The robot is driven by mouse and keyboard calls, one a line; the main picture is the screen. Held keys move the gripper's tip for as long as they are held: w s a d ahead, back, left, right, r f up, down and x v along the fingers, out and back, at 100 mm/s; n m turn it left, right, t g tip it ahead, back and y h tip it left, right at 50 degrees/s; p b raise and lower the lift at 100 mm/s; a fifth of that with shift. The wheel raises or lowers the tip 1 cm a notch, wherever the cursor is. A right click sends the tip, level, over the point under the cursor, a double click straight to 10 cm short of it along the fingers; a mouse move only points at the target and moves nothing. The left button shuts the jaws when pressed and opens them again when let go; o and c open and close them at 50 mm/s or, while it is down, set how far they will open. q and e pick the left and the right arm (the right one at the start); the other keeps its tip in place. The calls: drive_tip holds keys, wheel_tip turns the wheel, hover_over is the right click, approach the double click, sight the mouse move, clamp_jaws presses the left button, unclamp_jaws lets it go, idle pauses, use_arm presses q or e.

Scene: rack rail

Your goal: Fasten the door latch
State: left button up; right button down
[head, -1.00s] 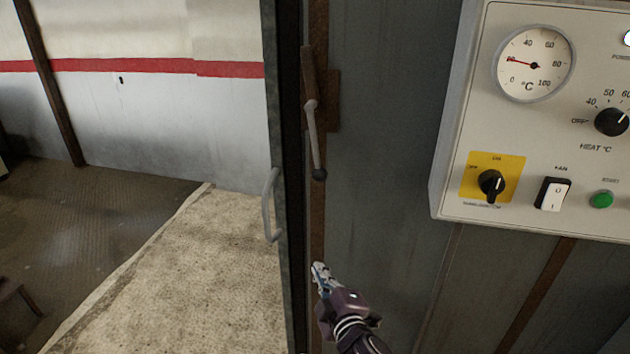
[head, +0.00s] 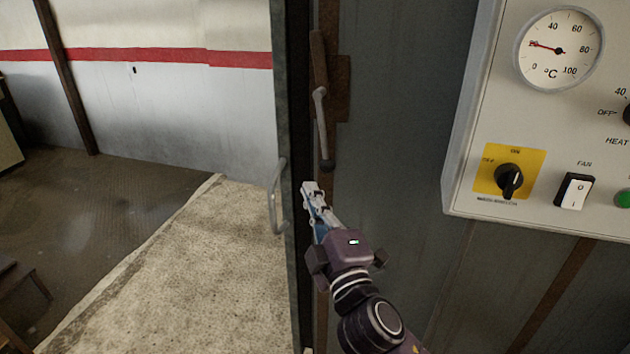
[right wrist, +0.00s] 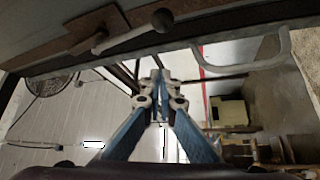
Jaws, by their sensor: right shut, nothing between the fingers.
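The door latch is a grey lever (head: 321,125) with a dark ball knob, on a rusty plate on the frame right of the opening; it hangs down in the head view. It also shows at the top left of the right wrist view (right wrist: 120,33). The door edge (head: 285,120) with a grey pull handle (head: 277,197) stands beside the frame. My right gripper (head: 309,189) is shut and empty, just below the knob and apart from it. Its closed fingers show in the right wrist view (right wrist: 160,85). My left gripper is not in view.
A control box (head: 545,130) with a gauge, knobs and switches is on the wall at the right. Left of the door edge is an open view of pale floor (head: 180,270) and a wall with a red stripe. Bare wall panel lies between latch and box.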

drive_tip(key=w+d+p, duration=0.1)
drive_tip(key=w+p, duration=0.1)
drive_tip(key=w, duration=0.6)
drive_tip(key=shift+w+r+p, duration=0.35)
drive_tip(key=shift+w+p, duration=0.05)
